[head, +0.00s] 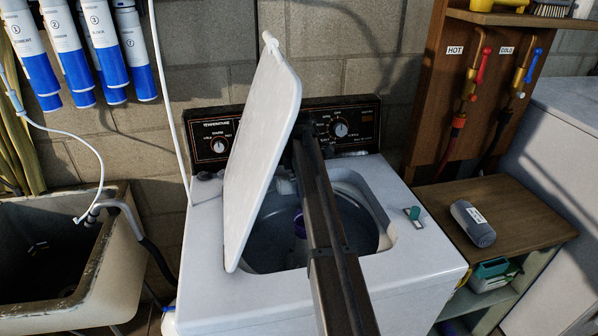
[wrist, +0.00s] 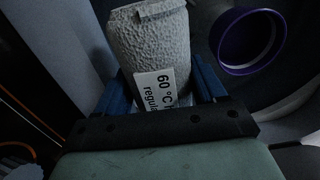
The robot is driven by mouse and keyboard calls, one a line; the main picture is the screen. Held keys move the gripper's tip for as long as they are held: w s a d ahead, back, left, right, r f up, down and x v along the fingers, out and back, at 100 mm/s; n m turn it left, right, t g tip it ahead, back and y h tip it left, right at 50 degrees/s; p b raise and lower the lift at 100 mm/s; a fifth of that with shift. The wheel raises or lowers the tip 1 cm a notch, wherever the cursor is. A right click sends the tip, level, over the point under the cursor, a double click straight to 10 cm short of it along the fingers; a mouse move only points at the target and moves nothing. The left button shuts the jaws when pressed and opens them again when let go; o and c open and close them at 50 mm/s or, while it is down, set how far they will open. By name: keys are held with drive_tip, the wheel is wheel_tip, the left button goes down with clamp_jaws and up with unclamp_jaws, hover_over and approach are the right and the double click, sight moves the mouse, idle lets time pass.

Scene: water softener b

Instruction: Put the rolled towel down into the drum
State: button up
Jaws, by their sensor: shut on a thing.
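The rolled towel (wrist: 150,45) is pale grey and rough, with a white label reading "60 °C". In the wrist view my gripper (wrist: 163,85) is shut on it, a blue finger on either side. The washing machine's drum (head: 350,228) is open at the top in the head view, under the raised white lid (head: 262,150). My arm reaches across the opening, and the lid and arm hide my gripper and the towel there. A purple ring-shaped part (wrist: 248,40) shows right of the towel, and in the drum (head: 300,226). I cannot tell whether the towel is below the drum's rim.
The lid stands tilted up on the left of the opening. A control panel (head: 355,122) is behind. A small green-and-white item (head: 413,215) is on the machine's top right. A grey labelled cylinder (head: 472,222) lies on the wooden side table (head: 515,205). A sink (head: 120,265) is left.

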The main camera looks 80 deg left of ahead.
wheel_tip(320, 180, down, 18)
drive_tip(key=shift+r, duration=0.1)
idle(0.7)
drive_tip(key=o, duration=1.2)
wheel_tip(320, 180, up, 14)
drive_tip(key=shift+f, duration=0.15)
